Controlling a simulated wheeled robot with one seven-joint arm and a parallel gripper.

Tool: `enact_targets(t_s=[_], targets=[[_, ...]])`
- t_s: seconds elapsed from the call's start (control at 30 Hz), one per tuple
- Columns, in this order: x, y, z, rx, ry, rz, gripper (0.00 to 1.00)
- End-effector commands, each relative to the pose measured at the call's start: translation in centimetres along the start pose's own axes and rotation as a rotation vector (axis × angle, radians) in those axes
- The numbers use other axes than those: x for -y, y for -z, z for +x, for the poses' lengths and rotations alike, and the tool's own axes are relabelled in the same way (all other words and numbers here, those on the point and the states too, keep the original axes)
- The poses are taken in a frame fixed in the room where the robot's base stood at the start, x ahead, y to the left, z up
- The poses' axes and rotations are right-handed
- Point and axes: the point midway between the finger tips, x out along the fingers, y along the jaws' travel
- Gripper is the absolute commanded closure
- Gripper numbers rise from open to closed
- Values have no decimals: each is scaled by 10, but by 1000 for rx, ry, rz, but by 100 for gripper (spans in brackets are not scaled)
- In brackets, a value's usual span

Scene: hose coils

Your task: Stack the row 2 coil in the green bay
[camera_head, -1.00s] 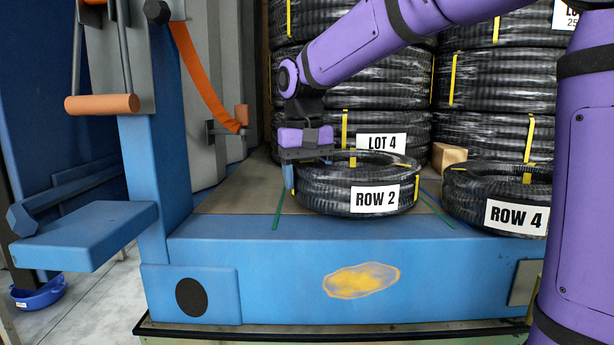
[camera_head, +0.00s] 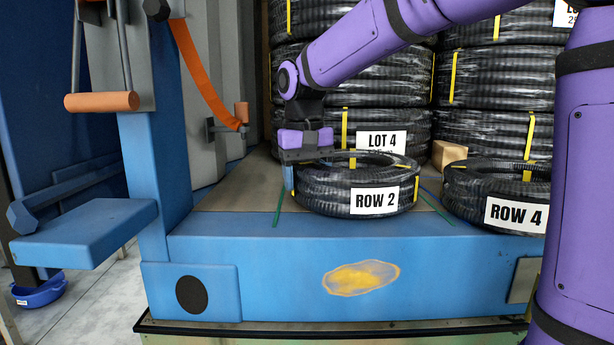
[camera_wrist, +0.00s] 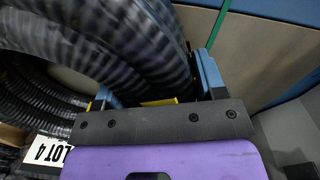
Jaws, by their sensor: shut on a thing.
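The row 2 coil (camera_head: 335,200), a black ribbed hose ring with yellow ties and a white label, lies flat near the front edge of the blue-fronted deck (camera_head: 240,200). My gripper (camera_head: 308,175) is at the coil's left side, pointing down. It is shut on the coil's hose wall; in the wrist view the coil (camera_wrist: 120,45) passes between the blue fingers (camera_wrist: 158,88). The coil appears to rest on the deck. A green line (camera_head: 278,208) is on the deck just left of the coil.
The row 4 coil (camera_head: 465,190) lies close on the right. Tall coil stacks stand behind, one with a LOT 4 label (camera_head: 381,143). A wooden block (camera_head: 449,154) sits between them. A blue post (camera_head: 165,170) and orange strap (camera_head: 205,75) are at left.

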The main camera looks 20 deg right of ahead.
Motion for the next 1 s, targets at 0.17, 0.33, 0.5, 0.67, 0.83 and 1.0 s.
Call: enact_targets(t_s=[0.17,0.33,0.5,0.67,0.83,1.0], targets=[[0,0,0,-3,0,0,100],[0,0,2,-3,0,0,100],[0,0,3,-3,0,0,100],[0,0,5,-3,0,0,100],[0,0,5,-2,-1,0,100],[0,0,5,-1,0,0,6]])
